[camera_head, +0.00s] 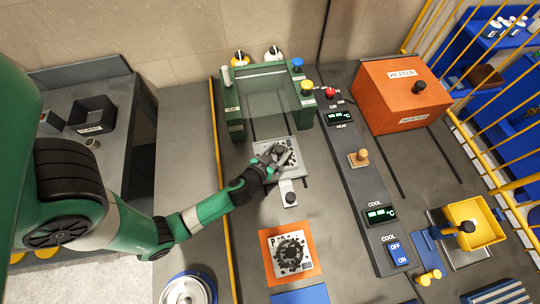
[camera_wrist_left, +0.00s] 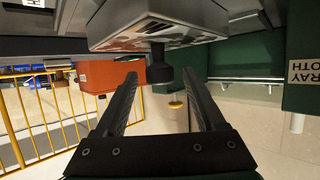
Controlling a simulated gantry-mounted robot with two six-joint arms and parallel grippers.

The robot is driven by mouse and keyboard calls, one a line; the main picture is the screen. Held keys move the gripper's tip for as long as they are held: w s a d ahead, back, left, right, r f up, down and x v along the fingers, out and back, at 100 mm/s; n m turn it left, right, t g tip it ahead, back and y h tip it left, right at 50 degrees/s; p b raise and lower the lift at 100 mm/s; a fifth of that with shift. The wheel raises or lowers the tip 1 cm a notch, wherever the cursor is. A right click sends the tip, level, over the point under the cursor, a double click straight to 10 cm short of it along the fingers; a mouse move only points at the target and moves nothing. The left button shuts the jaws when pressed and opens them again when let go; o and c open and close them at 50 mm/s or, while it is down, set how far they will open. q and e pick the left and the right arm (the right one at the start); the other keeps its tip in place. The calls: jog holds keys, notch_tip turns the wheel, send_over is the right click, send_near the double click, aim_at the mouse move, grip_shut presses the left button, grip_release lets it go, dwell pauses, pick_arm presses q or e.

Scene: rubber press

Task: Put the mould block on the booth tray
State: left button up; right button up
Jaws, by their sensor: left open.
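The mould block (camera_head: 293,159) is grey with a dark top and sits on the booth tray (camera_head: 299,175) in front of the green spray booth. In the left wrist view the block (camera_wrist_left: 160,30) shows from its side at the top of the picture, with a dark round knob (camera_wrist_left: 160,68). My left gripper (camera_head: 276,158) is over the block and partly hides it. In the left wrist view its fingers (camera_wrist_left: 160,80) are apart, with the knob between them; I cannot tell whether they touch it. The booth tray's front handle (camera_head: 289,197) is clear of the gripper. My right gripper is out of view.
The spray booth (camera_head: 234,108) stands behind the tray. An orange plate (camera_head: 268,240) with a patterned grey piece lies in front. A control strip (camera_head: 357,183) and orange heater box (camera_head: 403,92) are to the right. Yellow railing (camera_head: 470,150) bounds the right side.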

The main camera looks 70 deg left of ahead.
pick_arm(q)
jog(key=v, duration=0.7)
jog(key=shift+s+d+r, duration=0.15)
jog(key=shift+s, duration=0.1)
jog(key=w+d+r+t+h, duration=0.1)
jog(key=w+d+r+t, duration=0.15)
jog(key=w+r, duration=0.55)
jog(key=w+d+r+t, duration=0.1)
jog(key=w+r+t, duration=0.3)
jog(key=r, duration=0.9)
jog(key=w+d+r+t+h, duration=0.1)
jog(key=w+d+r, duration=0.1)
jog(key=w+r, duration=0.65)
jog(key=s+d+r+m+t+h, duration=0.3)
jog(key=r, duration=0.8)
jog(key=s+d+r+m+t+h, duration=0.2)
jog(key=s+d+r+t, duration=0.1)
jog(key=r, duration=0.9)
jog(key=s+d+r+m+t+h, duration=0.3)
jog(key=s+d+r, duration=0.1)
jog(key=r, duration=0.7)
jog(key=shift+s+d+r+m+h, duration=0.2)
jog(key=shift+d+r+m+h, duration=0.1)
jog(key=shift+d+r, duration=0.15)
